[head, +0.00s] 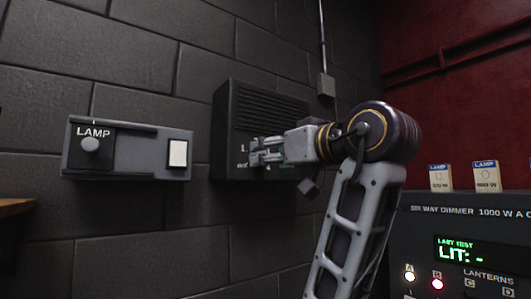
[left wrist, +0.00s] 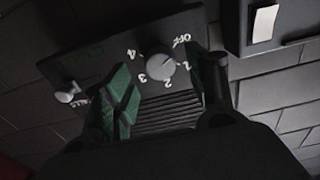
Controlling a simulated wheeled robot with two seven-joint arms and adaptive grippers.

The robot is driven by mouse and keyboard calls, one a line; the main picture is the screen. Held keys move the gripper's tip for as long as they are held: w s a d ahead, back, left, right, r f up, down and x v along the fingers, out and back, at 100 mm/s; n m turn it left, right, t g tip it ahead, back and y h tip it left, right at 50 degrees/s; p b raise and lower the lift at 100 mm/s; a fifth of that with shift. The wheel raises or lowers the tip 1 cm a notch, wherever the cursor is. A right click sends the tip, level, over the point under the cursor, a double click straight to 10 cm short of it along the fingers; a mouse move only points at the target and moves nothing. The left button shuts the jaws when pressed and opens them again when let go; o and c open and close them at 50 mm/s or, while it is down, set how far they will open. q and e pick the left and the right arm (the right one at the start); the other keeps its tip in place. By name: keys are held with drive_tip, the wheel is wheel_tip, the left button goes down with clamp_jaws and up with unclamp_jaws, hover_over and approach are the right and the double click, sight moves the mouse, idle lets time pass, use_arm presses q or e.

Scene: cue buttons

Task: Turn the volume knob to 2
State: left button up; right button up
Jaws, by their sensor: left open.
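The volume knob (left wrist: 160,67) is a round grey knob on the dark wall box (head: 228,115). The numbers 1 to 4 and OFF are printed around it. Where its pointer stands is too small to tell. My left gripper (head: 258,156) is at the lower front of the box and hides the knob in the head view. In the left wrist view its green-padded fingers are open, one on each side of the knob, with gaps showing. My right gripper is not in view.
A grey lever (left wrist: 68,94) sits on the same box beside the dial. A LAMP box (head: 130,155) with a round knob and a white switch is on the wall to the left. A dimmer console (head: 425,225) with lit buttons stands at the lower right.

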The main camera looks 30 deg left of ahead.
use_arm(q)
drive_tip(key=x, duration=0.3)
drive_tip(key=shift+p, duration=0.3)
drive_tip(key=shift+c, duration=1)
drive_tip(key=c, duration=0.9)
drive_tip(key=shift+o, duration=0.2)
